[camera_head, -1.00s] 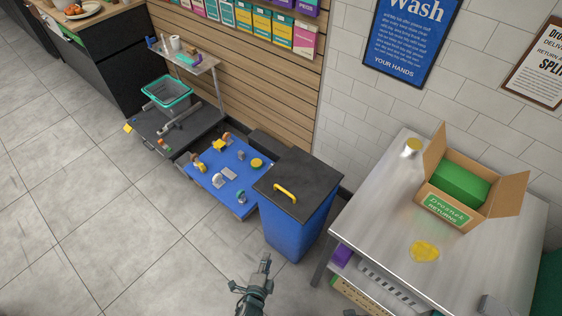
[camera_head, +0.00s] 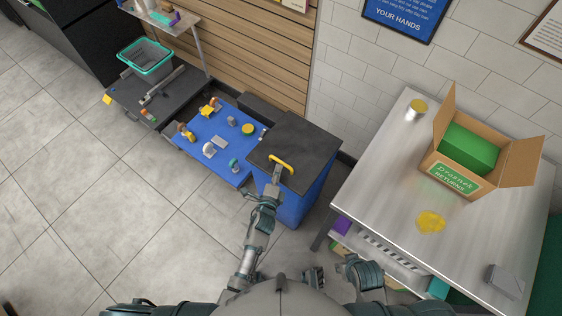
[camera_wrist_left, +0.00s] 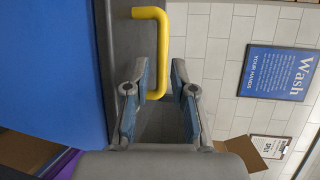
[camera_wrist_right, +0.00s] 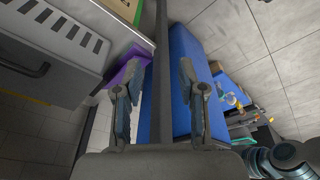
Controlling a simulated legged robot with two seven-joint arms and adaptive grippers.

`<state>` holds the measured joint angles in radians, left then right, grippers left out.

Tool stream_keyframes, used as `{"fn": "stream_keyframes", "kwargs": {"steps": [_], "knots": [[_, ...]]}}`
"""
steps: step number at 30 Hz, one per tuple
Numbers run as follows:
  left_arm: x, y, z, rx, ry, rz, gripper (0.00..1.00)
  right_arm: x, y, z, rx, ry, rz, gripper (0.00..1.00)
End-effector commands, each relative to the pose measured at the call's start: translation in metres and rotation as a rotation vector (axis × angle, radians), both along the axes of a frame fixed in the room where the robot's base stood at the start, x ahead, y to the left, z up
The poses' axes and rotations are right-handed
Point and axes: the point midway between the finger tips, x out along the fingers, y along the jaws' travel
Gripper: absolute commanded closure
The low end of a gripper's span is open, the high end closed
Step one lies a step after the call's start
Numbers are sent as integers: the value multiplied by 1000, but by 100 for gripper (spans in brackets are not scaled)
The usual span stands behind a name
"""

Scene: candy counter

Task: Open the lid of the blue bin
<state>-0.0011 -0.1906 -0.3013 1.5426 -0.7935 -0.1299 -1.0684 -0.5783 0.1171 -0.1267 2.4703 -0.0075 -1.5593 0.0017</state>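The blue bin (camera_head: 309,200) stands between the blue platform and the steel table. Its flat dark lid (camera_head: 305,142) is closed, with a yellow handle (camera_head: 282,163) near the front edge. My left gripper (camera_head: 275,181) is at the front of the lid, close to the handle. In the left wrist view, my left gripper (camera_wrist_left: 157,82) is open, and the yellow handle (camera_wrist_left: 163,45) reaches down between its fingertips; contact cannot be told. My right gripper (camera_wrist_right: 159,80) is open and low by the table, with a dark table leg (camera_wrist_right: 161,40) and the blue bin (camera_wrist_right: 181,75) ahead.
The steel table (camera_head: 385,165) stands right of the bin, carrying an open cardboard box (camera_head: 515,163), a can (camera_head: 415,109) and a yellow patch (camera_head: 430,221). A low blue platform (camera_head: 200,160) with small items is left. The tiled floor (camera_head: 110,220) is clear at front left.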

Motion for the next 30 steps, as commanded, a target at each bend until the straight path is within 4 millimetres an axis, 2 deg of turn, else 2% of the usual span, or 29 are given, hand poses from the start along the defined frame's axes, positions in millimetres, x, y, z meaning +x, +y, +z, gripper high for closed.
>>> {"fn": "stream_keyframes", "kwargs": {"steps": [3, 9, 20, 24, 30], "knots": [[24, -7, -7, 0, 2, 0, 76, 16, 4, -1, 19, -79, 6, 60], [44, -12, -10, 0, 1, 0, 76, 41, 12, 2, 45, -195, 13, 60], [49, -12, -9, -1, 0, 0, 76, 47, 15, 4, 51, -228, 15, 60], [49, -12, -9, -1, 0, 0, 100, 48, 14, 3, 53, -228, 14, 60], [49, -12, -10, 1, 2, 2, 100, 48, 14, 4, 52, -228, 14, 60]]}}
